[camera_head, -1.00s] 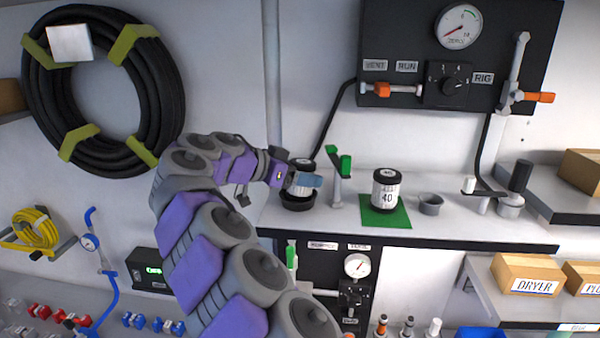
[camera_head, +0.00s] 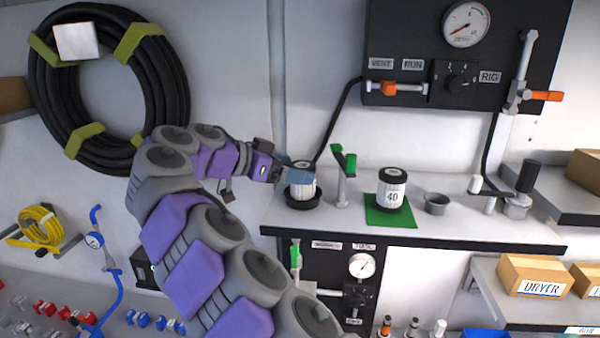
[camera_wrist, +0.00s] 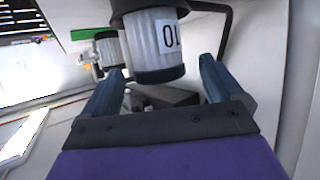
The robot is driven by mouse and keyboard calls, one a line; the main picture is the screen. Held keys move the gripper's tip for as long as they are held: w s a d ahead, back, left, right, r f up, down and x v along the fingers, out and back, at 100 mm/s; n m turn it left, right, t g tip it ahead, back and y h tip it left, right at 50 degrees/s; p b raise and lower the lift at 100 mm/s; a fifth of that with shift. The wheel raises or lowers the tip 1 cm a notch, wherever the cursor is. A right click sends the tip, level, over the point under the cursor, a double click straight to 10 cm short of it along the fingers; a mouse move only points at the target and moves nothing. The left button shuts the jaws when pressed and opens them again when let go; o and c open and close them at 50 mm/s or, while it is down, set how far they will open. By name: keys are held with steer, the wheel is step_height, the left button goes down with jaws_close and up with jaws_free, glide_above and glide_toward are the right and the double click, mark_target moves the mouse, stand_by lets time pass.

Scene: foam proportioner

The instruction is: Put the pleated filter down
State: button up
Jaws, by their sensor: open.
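A pleated filter (camera_head: 302,188) with a dark top stands upright in a black round dish (camera_head: 304,202) on the bench. In the wrist view, the filter (camera_wrist: 157,45) hangs upside down, with its white label turned over, and its lower end sits in the dark dish (camera_wrist: 165,8). My gripper (camera_head: 298,175) is open beside the filter's upper left in the head view. In the wrist view, my gripper's fingers (camera_wrist: 163,68) are spread to either side of the filter's dark end, with visible gaps. The gripper hides part of the filter in the head view.
A second filter marked 40 (camera_head: 391,189) stands on a green mat (camera_head: 388,218). A green-handled post (camera_head: 343,175) rises between the filters. A black gauge panel (camera_head: 465,55) hangs above.

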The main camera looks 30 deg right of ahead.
steer(key=p+v, duration=0.3)
steer(key=v, duration=0.5)
steer(key=shift+a, duration=0.3)
steer(key=shift+d, duration=0.1)
stand_by(0.5)
